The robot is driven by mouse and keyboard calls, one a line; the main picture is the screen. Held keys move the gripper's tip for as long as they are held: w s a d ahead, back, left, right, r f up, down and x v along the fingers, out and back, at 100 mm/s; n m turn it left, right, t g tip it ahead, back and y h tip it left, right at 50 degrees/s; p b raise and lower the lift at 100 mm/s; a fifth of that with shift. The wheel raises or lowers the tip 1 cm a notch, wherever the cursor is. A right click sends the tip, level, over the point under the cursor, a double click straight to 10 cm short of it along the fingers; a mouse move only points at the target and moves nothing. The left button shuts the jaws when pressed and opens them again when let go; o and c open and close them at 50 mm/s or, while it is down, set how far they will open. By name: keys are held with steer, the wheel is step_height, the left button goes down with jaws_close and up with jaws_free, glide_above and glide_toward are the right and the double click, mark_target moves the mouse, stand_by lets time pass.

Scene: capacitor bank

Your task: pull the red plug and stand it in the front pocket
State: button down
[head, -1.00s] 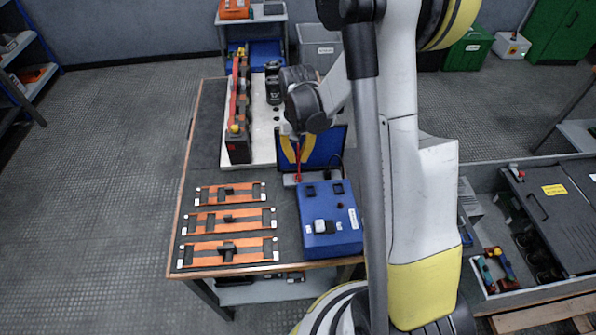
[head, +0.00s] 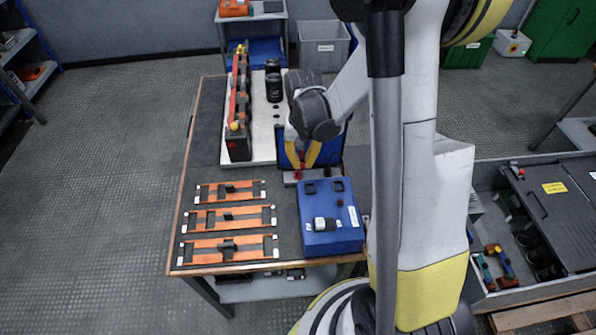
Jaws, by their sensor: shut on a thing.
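My gripper (head: 300,167) points down at the back of the bench, its two yellow fingers converging on a small red thing, seemingly the red plug (head: 298,175). The gripper is shut on it. The plug is at the grey strip (head: 290,182) behind the blue box; whether it stands in a pocket there, touches it or is held just above, I cannot tell. The plug is mostly covered by the fingertips. A dark blue panel (head: 338,150) stands behind the fingers, partly hidden by my gripper.
The blue box (head: 330,228) has a white block (head: 322,224) and a small red spot on top. Several orange-and-grey frames (head: 229,246) lie at the front left. A dark block row with a red bar (head: 233,105) and black cylinders (head: 273,85) stand on a white board (head: 262,135).

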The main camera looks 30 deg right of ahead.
mark_target(310, 190)
steer(key=shift+s+a, duration=0.25)
steer(key=shift+s, duration=1.35)
steer(key=shift+s+a, duration=0.2)
steer(key=shift+s, duration=1.35)
steer(key=shift+f+b, duration=0.15)
steer(key=shift+b, duration=0.25)
steer(key=shift+f+b, duration=0.65)
steer(key=shift+f+b, duration=0.8)
steer(key=shift+b, duration=0.05)
steer(key=c, duration=1.5)
jaws_free()
steer(key=shift+o, duration=0.2)
steer(key=shift+r, duration=0.1)
